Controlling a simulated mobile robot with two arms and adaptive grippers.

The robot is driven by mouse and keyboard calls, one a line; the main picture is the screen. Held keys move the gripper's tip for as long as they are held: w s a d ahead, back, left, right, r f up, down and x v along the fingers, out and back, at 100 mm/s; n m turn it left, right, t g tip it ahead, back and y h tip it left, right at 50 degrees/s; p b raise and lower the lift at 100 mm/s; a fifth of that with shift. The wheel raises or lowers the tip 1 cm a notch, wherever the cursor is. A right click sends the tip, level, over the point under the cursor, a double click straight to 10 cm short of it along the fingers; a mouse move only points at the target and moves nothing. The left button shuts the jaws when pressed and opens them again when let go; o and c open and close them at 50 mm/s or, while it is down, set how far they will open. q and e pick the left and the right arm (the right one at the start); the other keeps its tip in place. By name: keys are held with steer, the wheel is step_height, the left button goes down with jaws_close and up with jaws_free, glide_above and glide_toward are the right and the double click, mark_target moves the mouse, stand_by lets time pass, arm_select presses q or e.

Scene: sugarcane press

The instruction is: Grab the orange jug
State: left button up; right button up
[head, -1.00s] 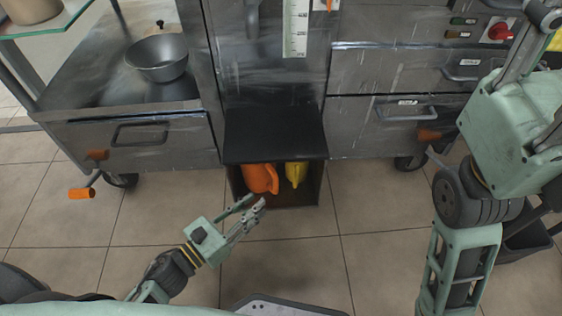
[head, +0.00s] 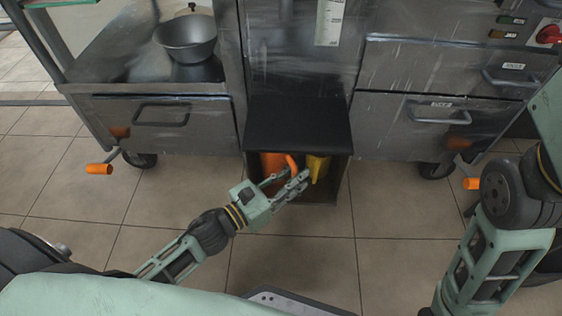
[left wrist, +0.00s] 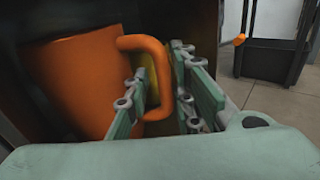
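The orange jug (head: 270,165) stands in the dark open compartment under the press, partly hidden by the compartment's top and my left gripper. In the left wrist view the jug (left wrist: 75,85) fills the left side, with its loop handle facing my gripper. My left gripper (head: 288,179) is at the compartment's opening, fingers pointing in. In the left wrist view its fingers (left wrist: 166,88) are apart, and the upright part of the handle shows between them. I cannot tell whether they touch it. My right gripper is not in view; only the right arm shows.
A yellow jug (head: 317,167) stands right of the orange one in the same compartment (head: 339,185). A black panel (head: 298,124) covers the compartment from above. Metal drawers flank it, and a grey pot (head: 186,38) sits on the left counter. The tiled floor in front is open.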

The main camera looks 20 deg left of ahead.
arm_select(q)
jaws_close()
steer(key=shift+r, duration=0.1)
